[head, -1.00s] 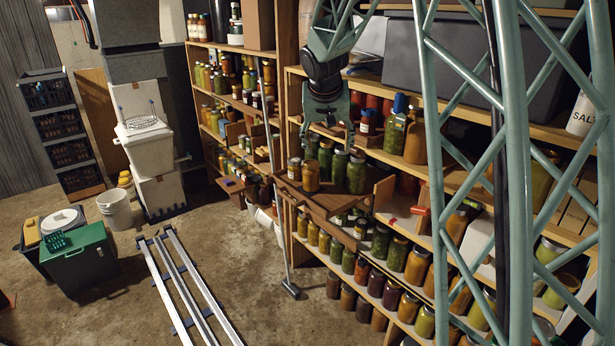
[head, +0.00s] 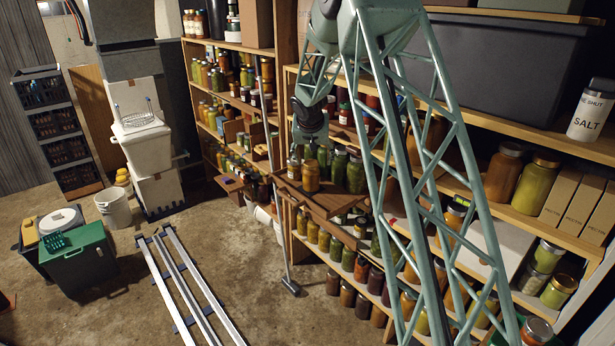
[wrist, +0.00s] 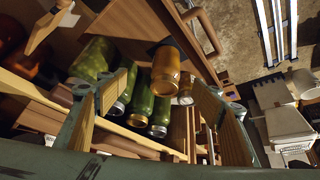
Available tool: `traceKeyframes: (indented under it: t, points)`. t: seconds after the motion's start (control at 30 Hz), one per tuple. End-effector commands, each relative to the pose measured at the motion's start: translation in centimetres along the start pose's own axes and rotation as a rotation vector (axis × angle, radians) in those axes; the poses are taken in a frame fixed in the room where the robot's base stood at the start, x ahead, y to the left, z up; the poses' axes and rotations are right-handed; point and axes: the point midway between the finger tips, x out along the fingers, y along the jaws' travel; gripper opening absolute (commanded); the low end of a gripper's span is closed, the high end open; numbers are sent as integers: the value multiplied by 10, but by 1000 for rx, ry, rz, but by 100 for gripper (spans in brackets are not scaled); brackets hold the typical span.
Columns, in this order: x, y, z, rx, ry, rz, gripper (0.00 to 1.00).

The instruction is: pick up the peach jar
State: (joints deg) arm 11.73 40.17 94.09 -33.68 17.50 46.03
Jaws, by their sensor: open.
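The peach jar (head: 310,177), an amber-orange jar with a metal lid, stands upright near the front edge of a wooden pull-out board (head: 325,202). In the wrist view the peach jar (wrist: 166,72) shows between my two finger pads, beyond the fingertips. My gripper (head: 307,146) is in the head view just above and behind this jar; its fingers are partly hidden. In the wrist view my gripper (wrist: 161,84) is open and empty, with fingers wide apart. I see no contact with the jar.
Several green jars (head: 340,165) stand close behind and right of the peach jar, and also crowd the wrist view (wrist: 140,102). Shelves of jars (head: 355,265) lie below and around the board. The floor (head: 110,290) in front is open beside the rails (head: 185,285).

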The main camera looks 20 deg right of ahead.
Motion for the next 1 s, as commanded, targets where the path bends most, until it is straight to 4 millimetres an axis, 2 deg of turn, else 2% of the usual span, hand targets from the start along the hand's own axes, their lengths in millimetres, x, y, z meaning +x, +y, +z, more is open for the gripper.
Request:
traceKeyframes:
  t: [0.1, 0.33, 1.0]
  points:
    - [23, 0, -2, 9, 1, -1, 61]
    - [49, 0, -5, 21, 5, -6, 61]
    - [59, 0, -6, 23, 6, -7, 61]
